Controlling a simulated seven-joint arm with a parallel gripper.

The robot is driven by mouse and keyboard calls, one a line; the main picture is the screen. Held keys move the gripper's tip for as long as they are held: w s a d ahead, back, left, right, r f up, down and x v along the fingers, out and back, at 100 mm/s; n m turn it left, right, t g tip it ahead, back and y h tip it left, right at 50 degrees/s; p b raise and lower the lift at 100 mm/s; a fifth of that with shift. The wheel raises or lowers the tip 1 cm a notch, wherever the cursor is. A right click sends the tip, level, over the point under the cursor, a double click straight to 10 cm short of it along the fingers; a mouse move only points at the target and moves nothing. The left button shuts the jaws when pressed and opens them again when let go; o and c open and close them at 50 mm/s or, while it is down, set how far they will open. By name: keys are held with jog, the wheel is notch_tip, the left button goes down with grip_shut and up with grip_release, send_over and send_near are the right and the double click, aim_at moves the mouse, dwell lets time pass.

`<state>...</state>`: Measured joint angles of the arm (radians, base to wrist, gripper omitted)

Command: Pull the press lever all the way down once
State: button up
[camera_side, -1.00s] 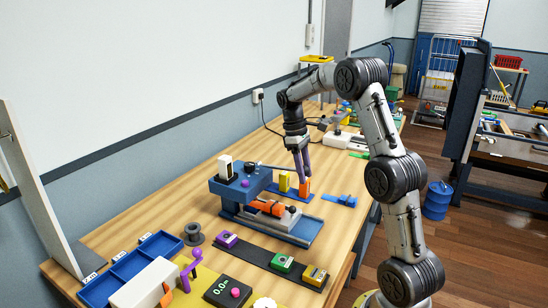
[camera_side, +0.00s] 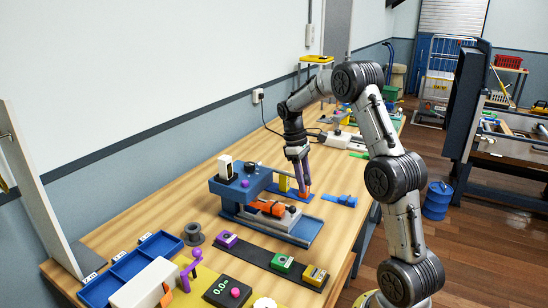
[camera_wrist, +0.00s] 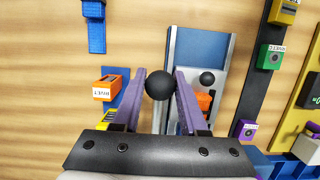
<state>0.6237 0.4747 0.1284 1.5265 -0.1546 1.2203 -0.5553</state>
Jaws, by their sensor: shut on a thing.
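The blue press (camera_side: 242,185) stands on the bench in the side view, with an orange clamp part (camera_side: 275,210) at its base. My gripper (camera_side: 304,190) is at its right, pointing down. In the wrist view my gripper (camera_wrist: 160,76) has its purple fingers on both sides of the black ball knob (camera_wrist: 160,86) and is shut on it. A thin grey lever rod (camera_wrist: 161,118) runs from the knob toward the gripper body. In the side view the fingers hide the knob.
An orange labelled box (camera_wrist: 104,88) sits left of the fingers in the wrist view. A dark strip (camera_side: 268,258) carries purple, green and yellow boxes. Blue trays (camera_side: 130,270) stand at the front left.

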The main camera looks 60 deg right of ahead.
jog(key=shift+f, duration=0.45)
jog(key=shift+w+f, duration=0.15)
jog(key=shift+f, duration=1.1)
